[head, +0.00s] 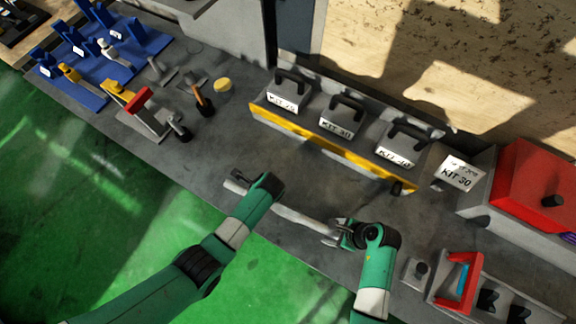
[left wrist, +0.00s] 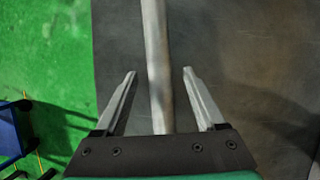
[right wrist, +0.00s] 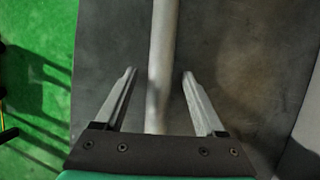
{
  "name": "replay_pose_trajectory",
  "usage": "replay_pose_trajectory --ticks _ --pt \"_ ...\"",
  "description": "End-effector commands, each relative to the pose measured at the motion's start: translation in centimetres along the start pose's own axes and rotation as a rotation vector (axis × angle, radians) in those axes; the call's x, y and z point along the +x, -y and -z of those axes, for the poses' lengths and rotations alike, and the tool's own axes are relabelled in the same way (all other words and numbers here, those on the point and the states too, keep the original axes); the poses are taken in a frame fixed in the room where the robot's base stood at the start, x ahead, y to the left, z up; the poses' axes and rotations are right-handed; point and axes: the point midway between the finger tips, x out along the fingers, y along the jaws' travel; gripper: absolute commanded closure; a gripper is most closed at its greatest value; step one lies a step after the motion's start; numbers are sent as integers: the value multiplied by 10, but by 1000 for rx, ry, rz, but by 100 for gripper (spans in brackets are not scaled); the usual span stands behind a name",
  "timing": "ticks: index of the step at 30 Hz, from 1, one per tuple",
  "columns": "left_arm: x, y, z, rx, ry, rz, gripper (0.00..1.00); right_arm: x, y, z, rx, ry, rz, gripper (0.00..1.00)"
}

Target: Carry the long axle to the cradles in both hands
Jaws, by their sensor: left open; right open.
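The long axle (head: 300,218) is a thin grey rod lying along the front edge of the grey bench, partly hidden by my left arm. My left gripper (head: 235,181) is open above its left part; in the left wrist view the axle (left wrist: 156,65) runs between the two spread fingers (left wrist: 160,75). I cannot tell for sure which fixtures are the cradles.
Blue stands (head: 83,60) fill the bench's far left. Near them are a red-topped yellow tool (head: 133,100) and a yellow disc (head: 223,85). KIT weights (head: 340,118) stand behind a yellow rail (head: 330,147). A red machine (head: 540,185) is at right. The central bench is clear.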

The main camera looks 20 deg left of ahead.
Motion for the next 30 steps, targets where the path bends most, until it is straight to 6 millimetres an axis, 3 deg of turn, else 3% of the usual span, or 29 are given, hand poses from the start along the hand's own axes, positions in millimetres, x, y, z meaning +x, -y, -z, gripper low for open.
replay_pose_trajectory --ticks 9,21,30 --pt "3 0 0 0 0 1 28 3 0 0 0 0 1 28" --pt "3 0 0 0 0 1 98 3 0 0 0 0 1 98" --pt "3 0 0 1 0 0 100 3 0 0 1 0 1 100"
